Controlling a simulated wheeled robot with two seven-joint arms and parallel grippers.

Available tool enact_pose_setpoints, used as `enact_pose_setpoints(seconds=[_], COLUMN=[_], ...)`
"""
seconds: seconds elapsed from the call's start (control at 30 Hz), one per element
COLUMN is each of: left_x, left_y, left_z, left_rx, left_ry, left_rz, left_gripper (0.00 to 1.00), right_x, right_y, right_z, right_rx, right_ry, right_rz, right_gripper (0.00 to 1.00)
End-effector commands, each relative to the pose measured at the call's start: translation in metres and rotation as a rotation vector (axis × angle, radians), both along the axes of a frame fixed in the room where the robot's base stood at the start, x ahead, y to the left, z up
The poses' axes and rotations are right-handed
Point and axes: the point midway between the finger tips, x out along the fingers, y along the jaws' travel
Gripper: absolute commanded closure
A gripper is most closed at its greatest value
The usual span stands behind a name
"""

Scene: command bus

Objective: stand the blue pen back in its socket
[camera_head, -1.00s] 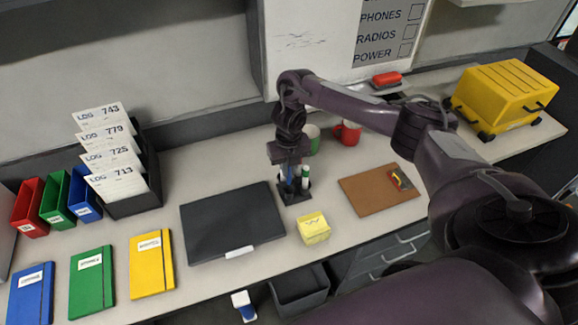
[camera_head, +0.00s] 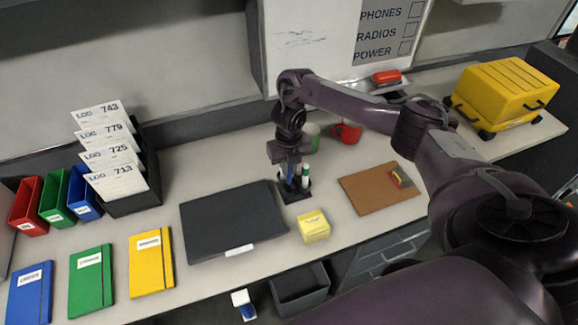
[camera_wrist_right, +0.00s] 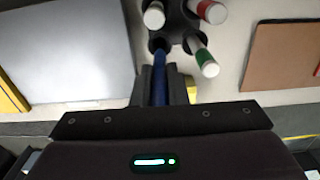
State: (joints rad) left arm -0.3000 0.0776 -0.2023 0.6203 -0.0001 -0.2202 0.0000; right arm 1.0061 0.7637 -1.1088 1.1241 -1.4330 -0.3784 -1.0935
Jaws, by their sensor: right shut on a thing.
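The blue pen (camera_wrist_right: 159,82) is held between the fingers of my right gripper (camera_wrist_right: 163,80), which is shut on it. In the right wrist view, the pen's far end meets a dark opening of the black pen holder (camera_wrist_right: 178,28); I cannot tell how deep it is. In the head view, my right gripper (camera_head: 290,163) is just above the holder (camera_head: 295,192), partly hiding the pen. White-ended pens, one with a red band (camera_wrist_right: 210,11) and one with a green band (camera_wrist_right: 205,60), stand in other sockets. My left gripper is not in view.
A dark closed folder-like slab (camera_head: 230,222) lies left of the holder, a yellow note block (camera_head: 313,226) in front. A brown clipboard (camera_head: 375,189) lies to the right. A red mug (camera_head: 347,133) and green mug (camera_head: 313,136) stand behind.

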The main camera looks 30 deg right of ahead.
Motion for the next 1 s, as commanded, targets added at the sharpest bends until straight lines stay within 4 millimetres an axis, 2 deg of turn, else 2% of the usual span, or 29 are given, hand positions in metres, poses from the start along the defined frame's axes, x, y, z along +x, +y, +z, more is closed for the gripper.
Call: enact_pose_setpoints(seconds=[0.47,1.0], left_x=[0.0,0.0], left_y=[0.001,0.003], left_z=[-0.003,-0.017], left_rx=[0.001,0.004], left_ry=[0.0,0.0], left_rz=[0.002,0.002], left_gripper=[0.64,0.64], right_x=[0.0,0.0], right_y=[0.0,0.0], right_z=[-0.003,-0.02], right_rx=[0.0,0.0], right_ry=[0.0,0.0], right_rz=[0.0,0.0], right_gripper=[1.0,1.0])
